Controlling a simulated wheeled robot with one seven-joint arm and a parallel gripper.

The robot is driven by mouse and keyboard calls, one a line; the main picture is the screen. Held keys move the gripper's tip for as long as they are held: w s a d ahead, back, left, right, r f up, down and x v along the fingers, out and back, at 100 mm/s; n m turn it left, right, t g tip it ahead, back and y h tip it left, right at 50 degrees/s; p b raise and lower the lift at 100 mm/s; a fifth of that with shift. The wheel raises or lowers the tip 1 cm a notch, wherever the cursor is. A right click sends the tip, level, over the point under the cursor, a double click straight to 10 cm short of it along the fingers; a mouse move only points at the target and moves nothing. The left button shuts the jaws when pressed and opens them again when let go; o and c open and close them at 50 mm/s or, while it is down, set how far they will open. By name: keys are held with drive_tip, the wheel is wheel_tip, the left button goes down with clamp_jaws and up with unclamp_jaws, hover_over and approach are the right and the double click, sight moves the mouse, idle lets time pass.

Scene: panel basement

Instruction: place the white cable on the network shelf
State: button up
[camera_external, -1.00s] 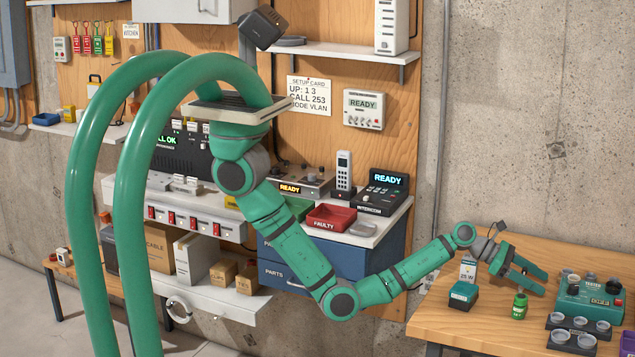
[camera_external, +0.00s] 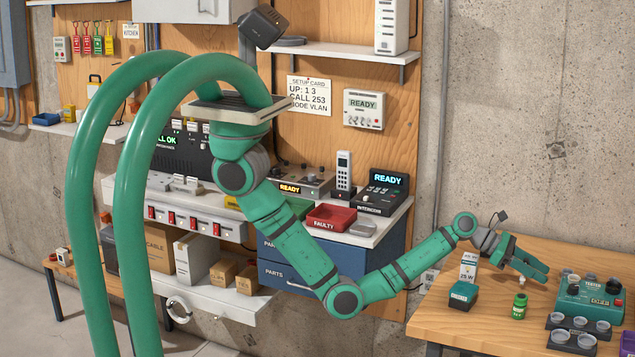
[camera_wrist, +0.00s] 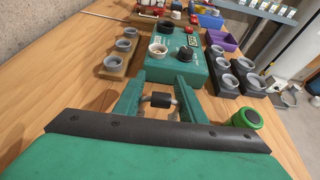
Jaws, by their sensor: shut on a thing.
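My gripper (camera_external: 537,276) is over the wooden workbench at the right and also shows in the wrist view (camera_wrist: 159,82). Its fingers are shut on a small pale piece with a dark middle band (camera_wrist: 160,100). It may be the white cable, but I cannot tell for sure. A pale bit of it (camera_external: 521,281) shows below the fingers in the external view. A white ring-shaped coil (camera_external: 180,309) shows at the lower shelf on the left. The upper wall shelf (camera_external: 335,50) holds a white upright device (camera_external: 391,26); no label names it the network shelf.
A blue drawer cabinet (camera_external: 375,262) and a counter with a red tray (camera_external: 331,217) lie left.

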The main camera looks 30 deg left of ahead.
drive_tip(key=a+r, duration=0.1)
drive_tip(key=r, duration=0.1)
drive_tip(key=s+a+r, duration=0.1)
drive_tip(key=r, duration=0.1)
drive_tip(key=s+a+r, duration=0.1)
drive_tip(key=a, duration=0.1)
drive_tip(key=shift+r, duration=0.4)
drive_tip(key=s+a+r, duration=0.4)
drive_tip(key=a, duration=0.4)
drive_tip(key=w+a+r+n+t+y, duration=0.1)
drive_tip(key=w+a+r+n+t, duration=0.2)
drive_tip(key=w+a+r, duration=0.35)
drive_tip(key=w+a+r+n+t+y, duration=0.1)
drive_tip(key=w+a+r+n+t, duration=0.2)
drive_tip(key=w, duration=0.6)
drive_tip(key=a+f+n+t+y, duration=0.1)
drive_tip(key=a+f+t, duration=0.1)
drive_tip(key=a+f, duration=0.5)
drive_tip(key=s+a+f+n+t+y, duration=0.1)
drive_tip(key=a+f+n+t, duration=0.1)
drive_tip(key=a+f, duration=0.5)
wheel_tip(320, 180, down, 5)
drive_tip(key=shift+s+a+r+n+y, duration=0.15)
drive_tip(key=shift+n+y, duration=0.15)
